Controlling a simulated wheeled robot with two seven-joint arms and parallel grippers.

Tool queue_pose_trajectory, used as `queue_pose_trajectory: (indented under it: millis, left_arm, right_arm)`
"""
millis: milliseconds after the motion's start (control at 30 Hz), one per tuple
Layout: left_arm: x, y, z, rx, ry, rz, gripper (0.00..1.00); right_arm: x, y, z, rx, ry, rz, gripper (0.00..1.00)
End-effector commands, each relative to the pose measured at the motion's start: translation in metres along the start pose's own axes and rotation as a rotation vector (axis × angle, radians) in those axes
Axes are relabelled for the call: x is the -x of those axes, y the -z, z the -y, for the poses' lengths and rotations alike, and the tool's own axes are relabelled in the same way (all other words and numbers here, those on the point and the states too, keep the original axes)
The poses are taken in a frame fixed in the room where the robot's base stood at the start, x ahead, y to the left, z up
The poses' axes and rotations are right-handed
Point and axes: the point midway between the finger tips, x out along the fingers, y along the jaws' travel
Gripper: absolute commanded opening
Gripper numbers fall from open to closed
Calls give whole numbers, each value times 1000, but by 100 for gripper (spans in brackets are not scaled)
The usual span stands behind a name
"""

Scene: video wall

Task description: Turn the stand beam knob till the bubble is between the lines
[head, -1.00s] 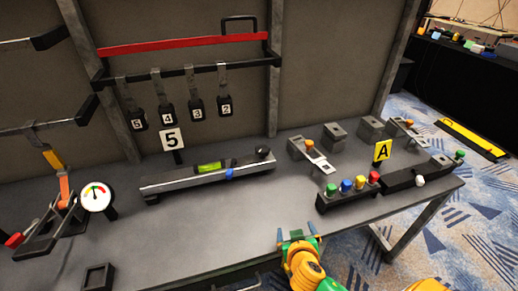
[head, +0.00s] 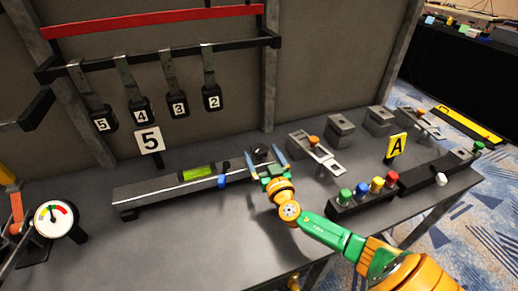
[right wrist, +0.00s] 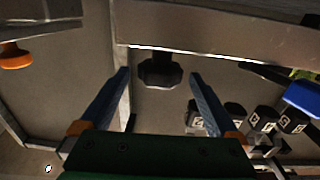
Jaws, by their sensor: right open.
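A blue piece (head: 223,181) is on the beam's front. The black knob (head: 260,151) is at the beam's right end. My right gripper (head: 265,156) is open, its blue fingers pointing at the knob. In the right wrist view the knob (right wrist: 160,71) lies between the two fingertips, with space on both sides. My left gripper is not in view.
A box with coloured buttons (head: 362,192) and a yellow A sign (head: 395,146) stand to the right. A bracket with an orange knob (head: 315,146) is right of the gripper. A dial gauge (head: 55,217) is at left. Numbered hanging tags (head: 140,116) are behind the beam.

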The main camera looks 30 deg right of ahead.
Motion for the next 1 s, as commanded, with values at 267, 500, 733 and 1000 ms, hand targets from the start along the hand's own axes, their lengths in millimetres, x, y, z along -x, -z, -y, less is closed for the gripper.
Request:
queue_pose_trajectory:
  millis: [267,500,733,1000]
  left_arm:
    - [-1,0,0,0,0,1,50]
    - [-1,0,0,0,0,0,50]
    - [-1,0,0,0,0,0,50]
    - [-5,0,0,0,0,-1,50]
  right_arm:
    - [-23,-1,0,-1,-1,1,96]
    - [-23,-1,0,-1,-1,2,88]
    - [-23,-1,0,-2,-1,2,26]
    - [-23,-2,1,-6,-24,1,11]
